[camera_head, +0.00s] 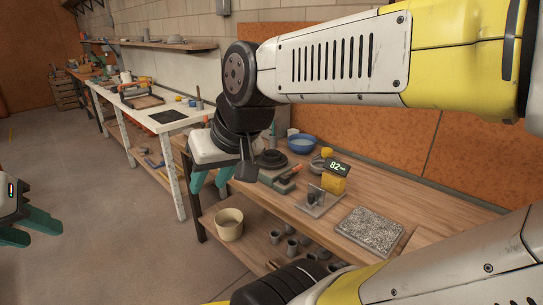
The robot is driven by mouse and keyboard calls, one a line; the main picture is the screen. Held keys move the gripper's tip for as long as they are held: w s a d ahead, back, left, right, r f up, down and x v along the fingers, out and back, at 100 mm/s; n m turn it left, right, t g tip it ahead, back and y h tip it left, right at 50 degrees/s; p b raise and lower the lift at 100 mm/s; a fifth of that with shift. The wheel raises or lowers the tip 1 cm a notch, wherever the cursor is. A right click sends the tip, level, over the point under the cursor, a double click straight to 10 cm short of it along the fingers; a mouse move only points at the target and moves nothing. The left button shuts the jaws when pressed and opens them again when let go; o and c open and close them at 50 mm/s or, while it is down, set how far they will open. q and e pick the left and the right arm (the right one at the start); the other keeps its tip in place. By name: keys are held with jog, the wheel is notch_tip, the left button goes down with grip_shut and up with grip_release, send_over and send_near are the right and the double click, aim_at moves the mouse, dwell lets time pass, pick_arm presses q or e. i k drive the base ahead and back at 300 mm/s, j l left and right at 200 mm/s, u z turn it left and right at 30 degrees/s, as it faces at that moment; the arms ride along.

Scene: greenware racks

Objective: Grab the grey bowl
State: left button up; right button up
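A small grey bowl (316,163) appears on the wooden workbench (425,190), partly hidden behind a yellow device with a lit display. My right gripper (209,186) hangs over the bench's left end, its teal fingers apart and nothing seen between them. It is to the left of the grey bowl and apart from it. My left gripper (42,232) is at the left edge of the view, above the floor and far from the bench. Its teal fingers are spread and empty, and its body is partly cut off.
A blue bowl (301,143) stands behind the grey bowl. The yellow display device (334,181) and a speckled slab (370,231) are in front. A cream tub (229,224) and several small cups sit on the lower shelf. A white table (163,121) stands further back. The left floor is clear.

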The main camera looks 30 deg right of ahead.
aim_at(317, 165)
jog(key=i+j+z, duration=0.15)
jog(key=i+z, duration=0.25)
jog(key=i, duration=0.35)
jog(key=i+z, duration=0.25)
jog(key=z, duration=0.15)
jog(key=i+z, duration=0.2)
jog(key=z, duration=0.2)
jog(key=i+z, duration=0.25)
jog(key=z, duration=0.15)
jog(key=i+j+z, duration=0.2)
jog(key=z, duration=0.15)
